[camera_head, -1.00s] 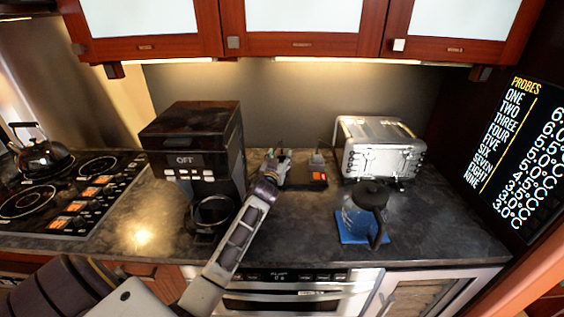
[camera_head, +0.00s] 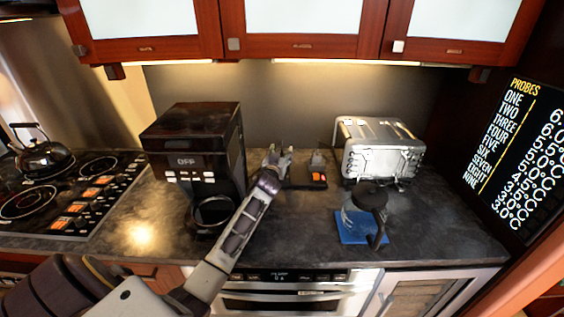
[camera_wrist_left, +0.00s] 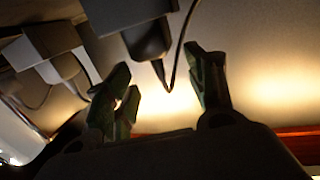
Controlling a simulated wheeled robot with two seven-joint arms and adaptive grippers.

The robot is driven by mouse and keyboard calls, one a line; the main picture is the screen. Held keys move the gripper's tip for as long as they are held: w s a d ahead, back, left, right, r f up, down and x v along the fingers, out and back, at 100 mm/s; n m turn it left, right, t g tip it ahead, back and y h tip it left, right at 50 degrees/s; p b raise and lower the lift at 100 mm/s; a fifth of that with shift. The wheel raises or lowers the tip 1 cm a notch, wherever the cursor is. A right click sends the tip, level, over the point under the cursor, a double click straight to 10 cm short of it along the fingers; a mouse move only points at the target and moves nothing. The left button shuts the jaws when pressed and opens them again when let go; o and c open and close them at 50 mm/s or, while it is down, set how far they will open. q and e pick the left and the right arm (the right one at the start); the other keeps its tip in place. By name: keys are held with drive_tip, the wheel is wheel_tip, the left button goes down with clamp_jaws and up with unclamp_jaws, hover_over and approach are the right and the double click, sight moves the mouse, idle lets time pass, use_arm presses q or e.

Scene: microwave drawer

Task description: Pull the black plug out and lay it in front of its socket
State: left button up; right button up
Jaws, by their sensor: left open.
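The black plug (camera_wrist_left: 148,38) shows in the left wrist view at the upper middle, with a thin dark cord by its lower end. It lies ahead of my left gripper (camera_wrist_left: 165,90), between the lines of the two fingers. The fingers are open and apart, and I see no contact with the plug. In the head view my left gripper (camera_head: 276,157) is over the left part of the power strip (camera_head: 304,184) and hides the black plug and its socket there. My right gripper is not in view.
A grey plug (camera_head: 317,158) stands near an orange switch (camera_head: 317,177) on the strip. A coffee machine (camera_head: 195,150) is left, a toaster (camera_head: 380,150) right, and a jug (camera_head: 366,208) on a blue mat (camera_head: 350,233) in front. The counter before the strip is clear.

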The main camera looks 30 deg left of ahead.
use_arm(q)
drive_tip(key=shift+x, duration=1.35)
clamp_jaws()
